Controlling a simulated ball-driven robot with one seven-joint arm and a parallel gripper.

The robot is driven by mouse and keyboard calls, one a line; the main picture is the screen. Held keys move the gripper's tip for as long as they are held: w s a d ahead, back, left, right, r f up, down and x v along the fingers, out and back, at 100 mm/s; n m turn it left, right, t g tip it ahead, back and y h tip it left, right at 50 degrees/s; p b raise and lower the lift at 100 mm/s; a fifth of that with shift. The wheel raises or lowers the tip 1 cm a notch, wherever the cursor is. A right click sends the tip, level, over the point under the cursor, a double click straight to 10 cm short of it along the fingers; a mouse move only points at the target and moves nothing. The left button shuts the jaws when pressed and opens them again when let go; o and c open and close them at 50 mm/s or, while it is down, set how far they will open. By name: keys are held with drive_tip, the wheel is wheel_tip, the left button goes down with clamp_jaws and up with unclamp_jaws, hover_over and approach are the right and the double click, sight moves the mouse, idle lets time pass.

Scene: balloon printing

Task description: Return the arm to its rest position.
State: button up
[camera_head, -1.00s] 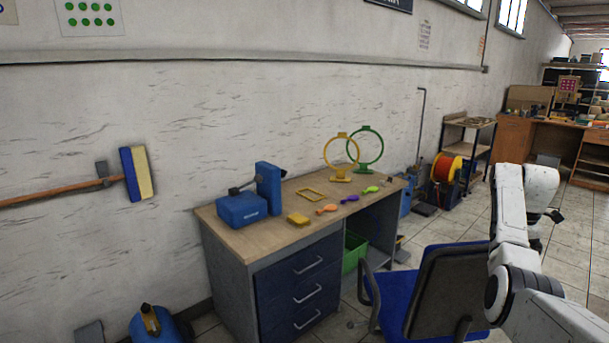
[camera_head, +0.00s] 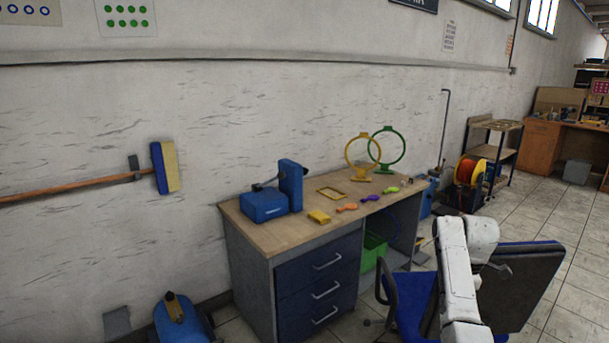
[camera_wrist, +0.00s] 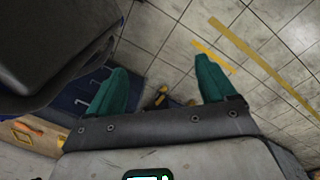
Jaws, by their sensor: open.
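My gripper (camera_wrist: 160,88) is open in the wrist view, with its two green fingers apart and nothing between them. It hangs over the tiled floor. In the head view my white arm is folded at the lower right, in front of the blue chair (camera_head: 405,305); the gripper's fingers cannot be made out clearly there. The arm is apart from the desk (camera_head: 262,237) and its balloons.
On the desk lie an orange balloon (camera_head: 346,208), a purple one (camera_head: 369,199) and a green one (camera_head: 390,190), beside yellow and green hoops. The chair's dark back (camera_head: 525,285) is close to my arm. Tiled floor is open at the right (camera_head: 560,218).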

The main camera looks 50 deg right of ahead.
drive_tip(key=w+a+f+m, duration=0.15)
drive_tip(key=a+f, duration=0.25)
drive_tip(key=a, duration=0.4)
drive_tip(key=w+a+f, duration=0.3)
drive_tip(key=a, duration=0.5)
drive_tip(key=w+a+f+m, duration=0.1)
drive_tip(key=w+a+f, duration=0.25)
drive_tip(key=a, duration=0.55)
drive_tip(key=s+a+m, duration=0.2)
drive_tip(key=s+a, duration=0.4)
drive_tip(key=a, duration=0.5)
drive_tip(key=s+a+m, duration=0.2)
drive_tip(key=s+a, duration=0.4)
drive_tip(key=a, duration=0.4)
drive_tip(key=shift+a+y, duration=0.3)
drive_tip(key=shift+a, duration=0.05)
